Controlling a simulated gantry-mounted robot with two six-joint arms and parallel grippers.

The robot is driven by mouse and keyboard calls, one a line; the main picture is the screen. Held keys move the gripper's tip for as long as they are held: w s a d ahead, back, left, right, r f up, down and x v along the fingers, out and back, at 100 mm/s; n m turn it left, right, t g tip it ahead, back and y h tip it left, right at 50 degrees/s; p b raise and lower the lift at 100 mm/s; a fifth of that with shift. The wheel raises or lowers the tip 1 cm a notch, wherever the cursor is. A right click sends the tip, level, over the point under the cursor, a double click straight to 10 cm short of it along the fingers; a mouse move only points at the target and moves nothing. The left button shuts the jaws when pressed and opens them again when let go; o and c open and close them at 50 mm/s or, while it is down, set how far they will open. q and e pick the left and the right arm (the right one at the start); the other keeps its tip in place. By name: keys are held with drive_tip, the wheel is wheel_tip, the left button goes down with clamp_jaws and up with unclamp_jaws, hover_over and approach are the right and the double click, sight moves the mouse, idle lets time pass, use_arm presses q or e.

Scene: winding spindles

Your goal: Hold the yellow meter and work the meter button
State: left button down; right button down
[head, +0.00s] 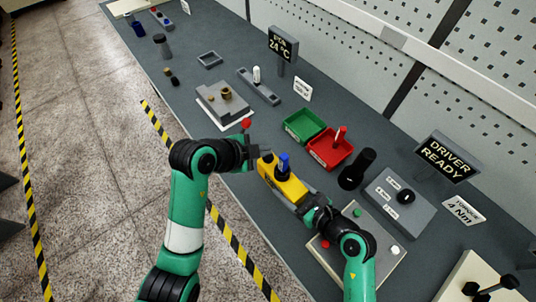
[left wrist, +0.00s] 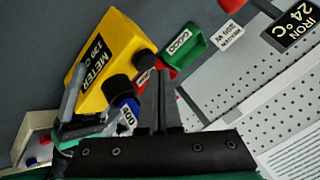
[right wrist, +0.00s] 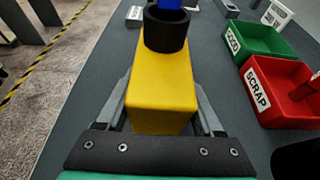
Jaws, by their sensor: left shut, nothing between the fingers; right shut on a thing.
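The yellow meter (head: 288,188) is held at its lower right end by my right gripper (head: 304,207). Its labelled face, reading METER and a temperature, shows in the left wrist view (left wrist: 97,62). In the right wrist view the meter (right wrist: 160,100) sits between the two fingers. A black ring (right wrist: 166,32) with a blue piece in it stands at the meter's far end. The blue piece (head: 284,163) rises above the meter in the head view. My left gripper (head: 255,152) is shut and empty, close to the meter's upper left end. I cannot make out which part is the button.
Green (head: 304,125) and red (head: 331,148) bins stand just behind the meter. A black cylinder (head: 357,169) and a grey box with a knob (head: 400,203) are to the right. A grey block fixture (head: 222,104) and a red ball (head: 246,123) are near my left gripper.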

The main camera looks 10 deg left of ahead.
sight(264, 158)
use_arm(q)
drive_tip(key=shift+r, duration=0.2)
drive_tip(key=shift+r, duration=2.5)
